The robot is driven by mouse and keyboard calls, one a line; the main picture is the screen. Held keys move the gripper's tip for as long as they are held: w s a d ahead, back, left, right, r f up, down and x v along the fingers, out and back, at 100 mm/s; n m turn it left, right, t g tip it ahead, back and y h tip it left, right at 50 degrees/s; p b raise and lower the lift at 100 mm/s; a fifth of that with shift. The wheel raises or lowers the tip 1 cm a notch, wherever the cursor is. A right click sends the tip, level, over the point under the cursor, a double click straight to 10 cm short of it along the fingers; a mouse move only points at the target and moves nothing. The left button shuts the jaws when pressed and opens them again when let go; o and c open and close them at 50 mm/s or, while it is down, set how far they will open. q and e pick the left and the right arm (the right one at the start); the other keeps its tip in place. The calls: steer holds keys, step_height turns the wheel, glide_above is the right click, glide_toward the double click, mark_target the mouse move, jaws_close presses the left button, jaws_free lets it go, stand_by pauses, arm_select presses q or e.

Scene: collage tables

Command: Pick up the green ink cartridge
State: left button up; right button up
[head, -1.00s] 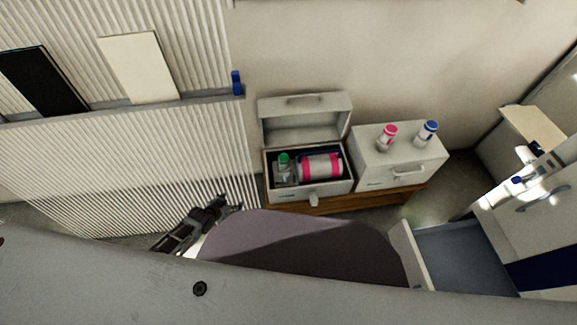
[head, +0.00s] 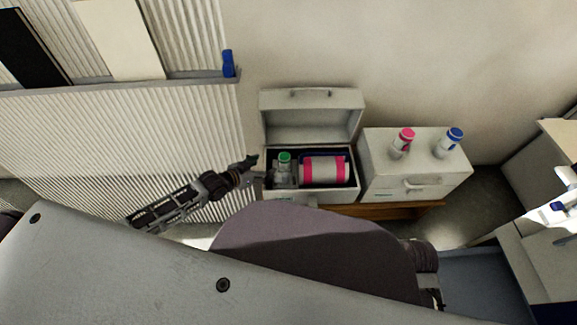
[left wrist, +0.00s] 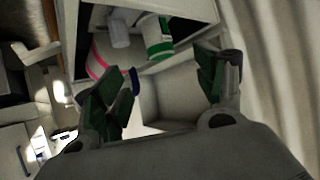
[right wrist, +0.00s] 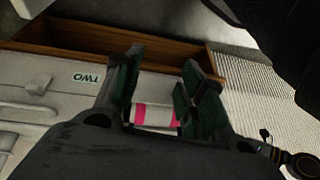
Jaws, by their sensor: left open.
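The green ink cartridge (head: 284,168), a pale bottle with a green cap, stands in the left part of an open grey box (head: 330,198). In the left wrist view the white cartridge with green bands (left wrist: 157,38) lies beyond and between my fingertips. My left gripper (head: 256,173) is open and empty, at the box's left side, close to the cartridge but apart from it. The left wrist view shows its fingers (left wrist: 165,80) spread. My right gripper (right wrist: 158,75) has its fingers apart in the right wrist view, with a pink-and-white thing seen between them.
A pink-and-white roll (head: 323,170) lies beside the cartridge. The raised lid (head: 312,117) stands behind. A closed grey box (head: 415,170) on the right carries a pink-capped bottle (head: 402,143) and a blue-capped bottle (head: 450,142). A ribbed panel with a ledge (head: 150,82) is at left.

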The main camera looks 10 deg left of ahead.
mark_target(281, 159)
arm_select(q)
steer(key=shift+w+d+r, duration=0.2)
steer(key=shift+w+r, duration=0.05)
arm_select(e)
steer(key=shift+r, duration=0.35)
arm_select(q)
steer(key=shift+b+x, duration=1.9)
steer(key=shift+x, duration=2.4)
arm_select(e)
step_height(281, 159, down, 8)
steer(key=a+t+y, duration=0.1)
steer(key=a, duration=0.1)
steer(key=shift+w+t, duration=0.3)
steer(key=shift+w, duration=0.15)
steer(key=shift+r, duration=0.1)
